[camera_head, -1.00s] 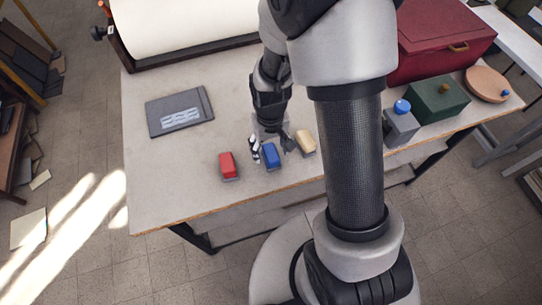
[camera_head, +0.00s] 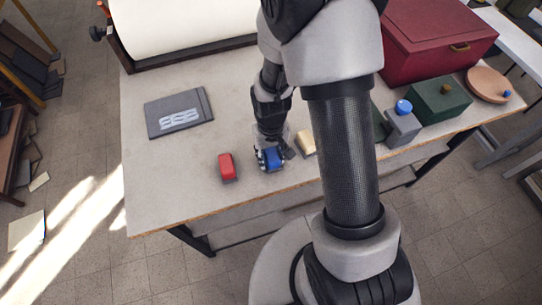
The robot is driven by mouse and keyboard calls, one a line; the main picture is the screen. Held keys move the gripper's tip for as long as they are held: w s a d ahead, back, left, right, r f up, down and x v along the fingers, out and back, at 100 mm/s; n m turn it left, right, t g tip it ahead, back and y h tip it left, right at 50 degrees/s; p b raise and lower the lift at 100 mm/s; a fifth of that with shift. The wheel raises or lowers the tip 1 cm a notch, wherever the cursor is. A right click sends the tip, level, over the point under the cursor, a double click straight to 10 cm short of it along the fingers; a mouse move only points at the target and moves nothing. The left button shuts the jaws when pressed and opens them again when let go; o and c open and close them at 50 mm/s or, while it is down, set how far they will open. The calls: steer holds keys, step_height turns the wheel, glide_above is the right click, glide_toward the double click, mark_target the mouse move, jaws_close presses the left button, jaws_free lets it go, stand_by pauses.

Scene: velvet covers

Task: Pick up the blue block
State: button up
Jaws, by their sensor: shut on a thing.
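The blue block (camera_head: 272,158) is near the front edge of the table, right of the red block. My gripper (camera_head: 271,159) is around it, with a finger on its left side and one on its right, shut on it. Whether the block touches the table or is slightly above it, I cannot tell. My gripper hides the block's far end.
A red block (camera_head: 227,167) stands close on the left, and a cream block (camera_head: 307,145) close on the right, partly behind my arm. A grey book (camera_head: 179,112) lies further left. A green box (camera_head: 440,99) and a dark red box (camera_head: 436,42) are at right.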

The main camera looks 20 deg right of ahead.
mark_target(271, 152)
steer(key=c, duration=0.5)
steer(key=shift+o, duration=0.2)
step_height(271, 152, up, 20)
steer(key=p, duration=0.5)
steer(key=o, duration=0.7)
steer(key=c, duration=0.3)
steer(key=shift+w+f, duration=0.1)
steer(key=shift+c, duration=0.4)
